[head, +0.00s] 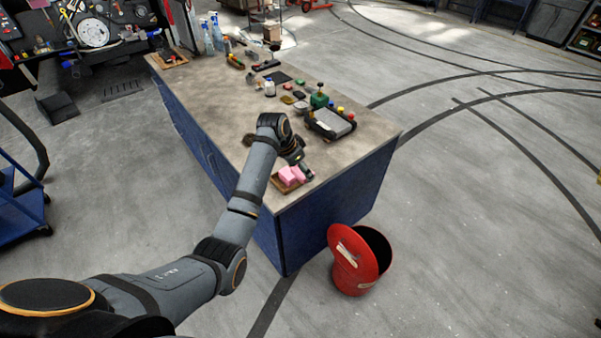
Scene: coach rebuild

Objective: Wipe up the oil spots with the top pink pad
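Pink pads (286,175) sit on a small brown wooden tray (279,186) at the near right end of the workbench (215,98). I cannot tell how many pads are stacked. My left gripper (305,172) is low over the bench, right beside the pads; whether it touches them or is open is too small to tell. A dark patch (248,139) shows on the bench top left of my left wrist and may be an oil spot; my arm hides part of the surface there. My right gripper is out of view.
A grey case (330,122), a green container (319,100) and several small bottles and tools stand behind my gripper. Spray bottles (213,36) are at the far end. A red bin (352,270) with a tilted lid stands on the floor by the bench's near end.

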